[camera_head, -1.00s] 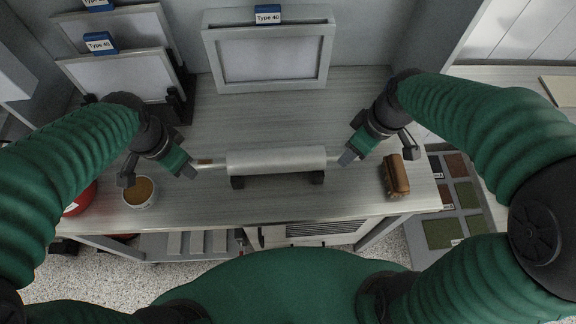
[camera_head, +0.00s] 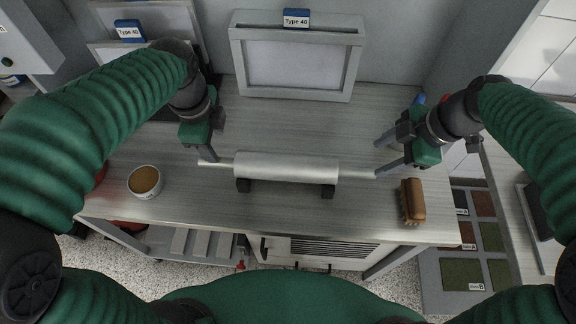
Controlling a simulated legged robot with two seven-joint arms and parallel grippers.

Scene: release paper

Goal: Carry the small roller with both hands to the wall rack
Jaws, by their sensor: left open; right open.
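The small roller (camera_head: 286,167) is a pale grey cylinder with a thin shaft end on each side. It lies level across two dark supports (camera_head: 328,190) on the workbench. My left gripper (camera_head: 210,150) points down by the roller's left shaft end, with a finger close to it; I cannot tell whether they touch. My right gripper (camera_head: 384,157) is open, its two fingers apart, by the right shaft end. The lower finger is close to the shaft tip. No wall rack can be clearly made out in this view.
A framed panel labelled Type 40 (camera_head: 297,60) stands at the back of the bench (camera_head: 300,120). A bowl of brown material (camera_head: 145,181) is at the left, and a brown brush-like block (camera_head: 412,201) at the right front. Sample trays (camera_head: 480,235) lie lower right.

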